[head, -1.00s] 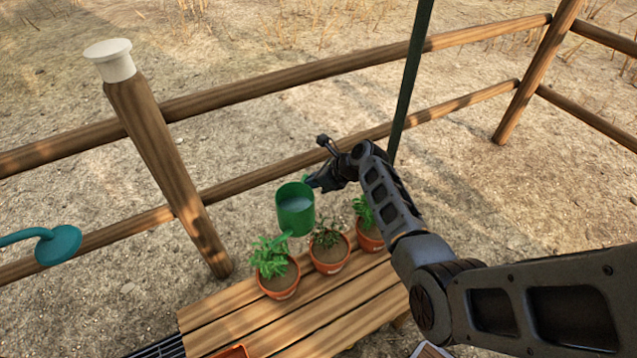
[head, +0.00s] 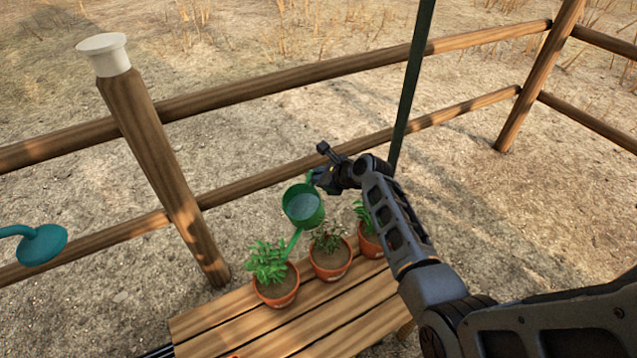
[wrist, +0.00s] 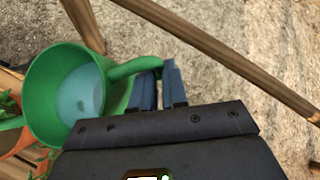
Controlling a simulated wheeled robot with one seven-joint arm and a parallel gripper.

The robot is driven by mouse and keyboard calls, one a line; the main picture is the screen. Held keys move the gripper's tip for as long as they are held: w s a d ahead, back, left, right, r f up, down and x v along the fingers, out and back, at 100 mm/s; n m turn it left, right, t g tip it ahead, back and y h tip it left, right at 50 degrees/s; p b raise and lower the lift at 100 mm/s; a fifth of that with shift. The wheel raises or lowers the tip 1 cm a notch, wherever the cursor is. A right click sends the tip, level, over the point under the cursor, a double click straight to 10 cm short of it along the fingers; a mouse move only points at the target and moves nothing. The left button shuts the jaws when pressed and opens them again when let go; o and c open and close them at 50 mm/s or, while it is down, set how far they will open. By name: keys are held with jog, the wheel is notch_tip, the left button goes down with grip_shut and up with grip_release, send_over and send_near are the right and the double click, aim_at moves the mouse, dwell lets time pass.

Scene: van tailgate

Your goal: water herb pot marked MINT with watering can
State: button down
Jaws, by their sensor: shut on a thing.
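The green watering can (head: 303,207) holds pale water and is tilted, with its spout pointing down and left over the left herb pot (head: 276,289). My gripper (head: 318,180) is shut on its handle, which also shows between the fingers in the wrist view (wrist: 150,84). Three terracotta pots with plants stand in a row on the wooden bench: the left one, a middle one (head: 330,262) and a right one (head: 371,245). The lettering on the pots is too small to read. I cannot tell whether water is leaving the spout.
The slatted bench (head: 320,318) is clear in front of the pots. A wooden rail fence (head: 270,182) with a white-capped post (head: 155,150) runs behind. A dark green pole (head: 412,85) stands behind my arm. A teal shower head (head: 43,245) juts in at left.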

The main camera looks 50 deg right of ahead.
jog(key=shift+s+a+r+n+t+h+b, duration=0.2)
jog(key=shift+a+h+b, duration=0.1)
jog(key=shift+b, duration=0.2)
jog(key=shift+s+a+r+n+t+h+b, duration=0.1)
jog(key=shift+a+n+t+h+b, duration=0.15)
jog(key=shift+b, duration=0.25)
jog(key=shift+a+r, duration=0.1)
jog(key=shift+r, duration=0.3)
jog(key=shift+s+a+r+n+t+h+p, duration=0.2)
jog(key=shift+a+r+t+h, duration=0.1)
jog(key=shift+r, duration=0.35)
jog(key=shift+s+a+r+n+t+h+p, duration=0.15)
jog(key=shift+a+r, duration=0.15)
jog(key=shift+r, duration=0.35)
